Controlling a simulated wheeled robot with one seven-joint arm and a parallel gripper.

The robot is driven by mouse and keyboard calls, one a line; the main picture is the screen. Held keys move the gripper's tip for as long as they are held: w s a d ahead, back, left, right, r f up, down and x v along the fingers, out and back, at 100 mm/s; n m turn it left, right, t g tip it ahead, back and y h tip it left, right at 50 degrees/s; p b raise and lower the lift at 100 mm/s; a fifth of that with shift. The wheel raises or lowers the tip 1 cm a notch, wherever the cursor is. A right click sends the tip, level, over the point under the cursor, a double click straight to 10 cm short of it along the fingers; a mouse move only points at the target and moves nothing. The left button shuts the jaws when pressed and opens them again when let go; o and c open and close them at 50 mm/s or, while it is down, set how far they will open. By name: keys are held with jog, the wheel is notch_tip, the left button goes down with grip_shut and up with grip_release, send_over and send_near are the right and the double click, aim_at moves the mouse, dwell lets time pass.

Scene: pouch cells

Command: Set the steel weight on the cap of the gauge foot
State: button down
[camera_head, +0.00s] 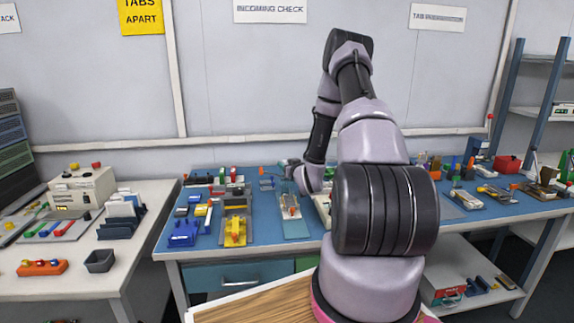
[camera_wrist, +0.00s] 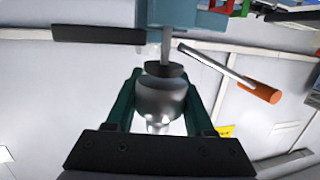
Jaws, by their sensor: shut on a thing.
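My gripper (camera_wrist: 162,88) shows its two green fingers in the wrist view, one on each side of the steel weight (camera_wrist: 160,103), a shiny rounded silver piece, and is shut on it. Beyond the weight is a dark round cap (camera_wrist: 164,70) on a thin grey rod (camera_wrist: 167,45), which runs to a blue body (camera_wrist: 190,17). The cap and weight line up and overlap in the picture; I cannot tell if they touch. In the head view my gripper (camera_head: 291,164) is small above the blue bench, and the weight cannot be made out there.
A lever with an orange handle (camera_wrist: 260,92) slants close to the right finger in the wrist view. A dark flat bar (camera_wrist: 98,34) lies to the left.

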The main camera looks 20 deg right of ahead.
jog(key=shift+f, duration=0.25)
jog(key=shift+c, duration=1)
grip_release()
jog(key=shift+s, duration=0.15)
jog(key=s+r, duration=0.1)
jog(key=s, duration=0.9)
jog(key=shift+s+a+r, duration=0.2)
jog(key=shift+a+r, duration=0.05)
jog(key=shift+a, duration=0.2)
